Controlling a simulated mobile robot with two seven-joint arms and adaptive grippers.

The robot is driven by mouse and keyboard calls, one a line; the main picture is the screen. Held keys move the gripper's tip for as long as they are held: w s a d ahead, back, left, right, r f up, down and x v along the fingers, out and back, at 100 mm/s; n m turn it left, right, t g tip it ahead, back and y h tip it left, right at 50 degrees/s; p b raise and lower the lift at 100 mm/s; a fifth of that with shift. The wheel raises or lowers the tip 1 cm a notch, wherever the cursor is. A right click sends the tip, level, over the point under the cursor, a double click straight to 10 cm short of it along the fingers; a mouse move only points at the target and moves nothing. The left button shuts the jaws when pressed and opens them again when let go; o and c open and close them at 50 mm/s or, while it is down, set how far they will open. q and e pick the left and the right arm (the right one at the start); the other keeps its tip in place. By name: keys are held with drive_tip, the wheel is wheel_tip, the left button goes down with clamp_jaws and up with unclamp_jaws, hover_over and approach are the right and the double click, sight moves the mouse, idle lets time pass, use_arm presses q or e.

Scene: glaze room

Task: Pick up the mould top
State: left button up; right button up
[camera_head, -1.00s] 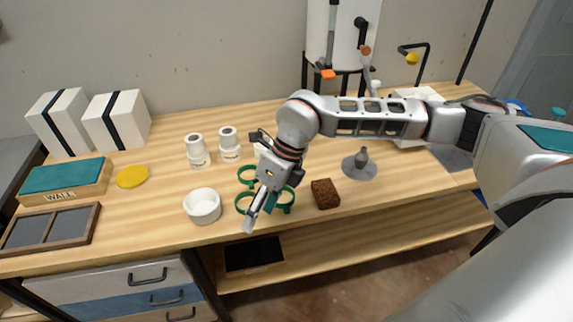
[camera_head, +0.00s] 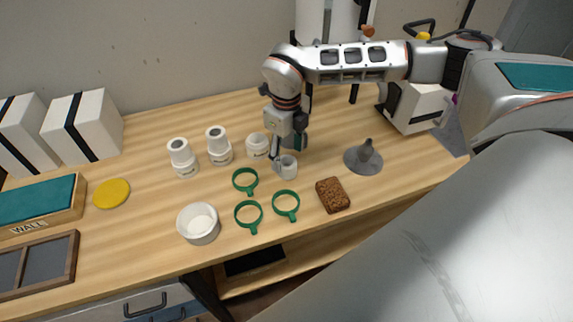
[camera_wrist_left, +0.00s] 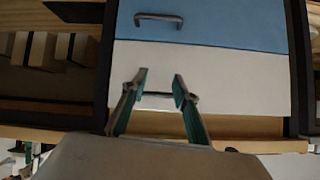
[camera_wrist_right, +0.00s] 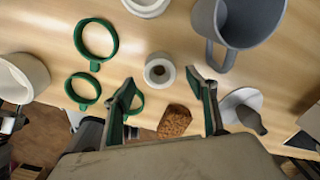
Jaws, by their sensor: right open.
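The mould top is a small white collar with a hole in it (camera_head: 287,167), resting on the wooden table in the head view. It also shows in the right wrist view (camera_wrist_right: 160,70), ahead of and between the fingers. My right gripper (camera_head: 284,152) points down above and beside it. In the right wrist view this gripper (camera_wrist_right: 161,82) is open with nothing between its fingers; contact with the mould top cannot be told. My left gripper (camera_wrist_left: 160,80) is open and empty, in front of a drawer front.
A white mould base (camera_head: 257,146) stands just left of the mould top. A grey mug (camera_wrist_right: 240,25) is close behind. Green rings (camera_head: 286,204), a brown sponge (camera_head: 332,195), a grey cone (camera_head: 364,157) and a white bowl (camera_head: 199,223) are nearby. Two capped moulds (camera_head: 183,158) stand left.

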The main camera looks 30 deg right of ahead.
sight(288, 164)
drive_tip(key=shift+f, duration=2.2)
drive_tip(key=c, duration=1.2)
drive_tip(key=shift+r, duration=0.1)
